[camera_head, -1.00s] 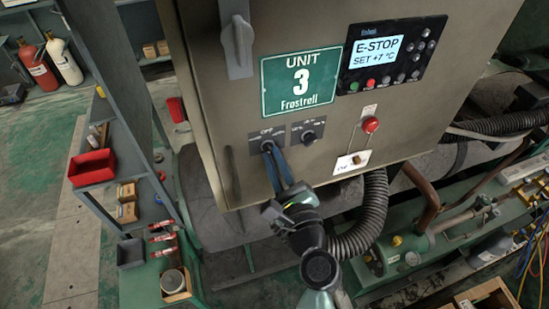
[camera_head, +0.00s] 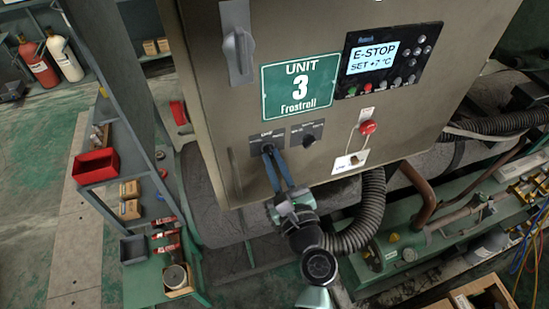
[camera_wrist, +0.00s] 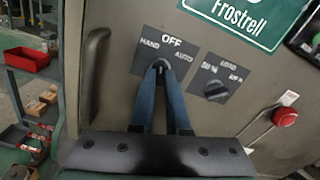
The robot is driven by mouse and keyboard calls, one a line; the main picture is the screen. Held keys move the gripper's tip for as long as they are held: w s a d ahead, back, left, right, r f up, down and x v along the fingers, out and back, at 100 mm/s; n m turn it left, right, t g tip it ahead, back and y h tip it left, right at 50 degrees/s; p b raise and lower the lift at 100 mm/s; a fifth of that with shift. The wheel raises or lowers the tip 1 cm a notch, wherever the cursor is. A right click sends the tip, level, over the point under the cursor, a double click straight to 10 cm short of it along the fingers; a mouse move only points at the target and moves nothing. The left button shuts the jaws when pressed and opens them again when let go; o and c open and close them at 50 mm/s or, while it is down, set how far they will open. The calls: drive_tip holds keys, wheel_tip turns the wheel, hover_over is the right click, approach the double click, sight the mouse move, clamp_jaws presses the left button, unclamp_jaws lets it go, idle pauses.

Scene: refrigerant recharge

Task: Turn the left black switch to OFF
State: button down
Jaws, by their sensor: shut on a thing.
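The left black switch (camera_wrist: 159,66) sits on a dark plate marked HAND, OFF and AUTO, on the front of the grey cabinet. My gripper (camera_head: 269,152) has its blue fingers shut on this switch, and the fingertips also show in the wrist view (camera_wrist: 160,72). The fingers hide most of the knob; the visible part lies below the OFF mark, and its exact pointing is hard to tell. The right black switch (camera_wrist: 215,90), on a plate marked LOAD, stands free to the right.
A red button (camera_head: 367,127) with a tag is right of the switches. A display panel (camera_head: 385,60) reads E-STOP, SET +7 °C. A cabinet handle (camera_wrist: 95,75) stands left of the fingers. A shelf with a red bin (camera_head: 97,166) is at left; pipes lie below right.

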drive_tip(key=shift+m, duration=0.5)
drive_tip(key=shift+r+p, duration=0.1)
drive_tip(key=shift+p, duration=0.25)
drive_tip(key=shift+m, duration=0.4)
drive_tip(key=c, duration=1.4)
unclamp_jaws()
drive_tip(key=shift+p, duration=0.35)
drive_tip(key=o, duration=0.4)
